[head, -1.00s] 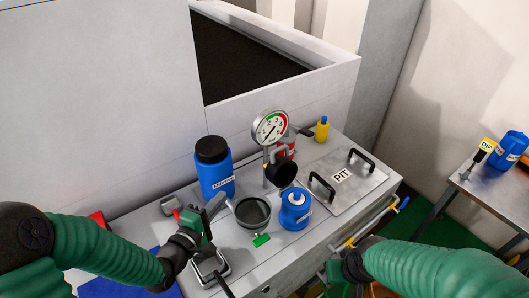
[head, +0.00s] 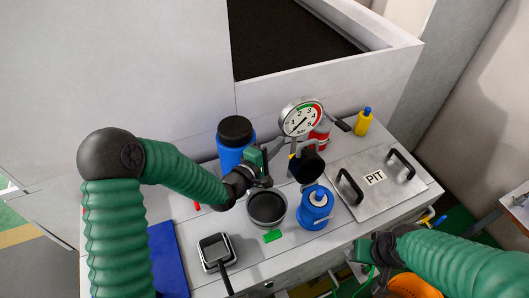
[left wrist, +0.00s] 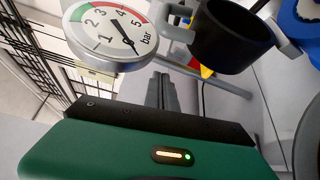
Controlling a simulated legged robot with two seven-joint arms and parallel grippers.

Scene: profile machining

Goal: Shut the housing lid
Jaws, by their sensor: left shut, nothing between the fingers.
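A round grey pot (head: 267,208) with a dark inside stands open on the bench; it seems to be the housing. Beside it, below the pressure gauge (head: 301,119), a black cup-shaped part (head: 306,165) is tilted with its mouth outward; I cannot tell whether it is the lid. This black part shows in the left wrist view (left wrist: 230,35), with a grey bracket. My left gripper (head: 267,181) is shut and empty, just above and behind the pot, left of the black part. My right gripper (head: 362,250) is low at the front edge; its fingers are unclear.
A blue black-capped bottle (head: 234,145) stands behind the left gripper. A blue canister (head: 316,206) stands right of the pot, a green tag (head: 272,236) before it. A PIT plate (head: 374,180) with two handles lies right. A square grey-rimmed item (head: 215,252) is front left.

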